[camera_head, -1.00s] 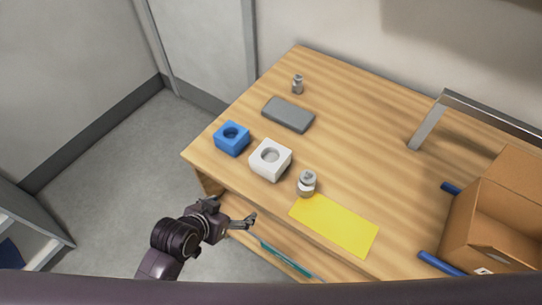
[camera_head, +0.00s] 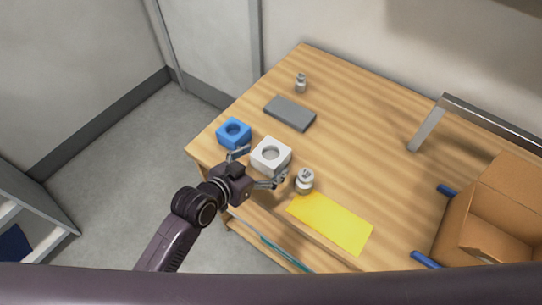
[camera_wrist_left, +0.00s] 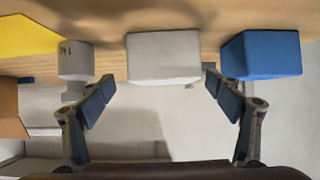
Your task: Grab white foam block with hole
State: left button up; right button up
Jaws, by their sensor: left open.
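The white foam block with a round hole (camera_head: 271,157) sits on the wooden table near its front left edge. In the left wrist view the white block (camera_wrist_left: 163,57) is straight ahead, between and beyond the fingertips. My left gripper (camera_head: 258,168) is open, with one finger toward the blue block and the other toward the metal weight. It also shows open in the left wrist view (camera_wrist_left: 158,88), with nothing between the fingers. My right gripper is not in view.
A blue block with a hole (camera_head: 234,133) is left of the white one. A metal weight (camera_head: 304,181) stands to its right, close to a finger. A yellow sheet (camera_head: 330,222), grey slab (camera_head: 289,113), small weight (camera_head: 300,83) and cardboard box (camera_head: 490,215) are also on the table.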

aim_at(276, 151)
pick_arm(q)
jog(key=shift+w+a+p+x, duration=0.1)
jog(key=shift+p+x, duration=0.2)
jog(key=shift+x, duration=0.9)
jog(key=shift+w+a+p+x, duration=0.15)
jog(key=shift+p+x, duration=0.15)
jog(key=shift+x, duration=0.85)
jog(key=shift+r, duration=0.1)
jog(key=c, duration=0.9)
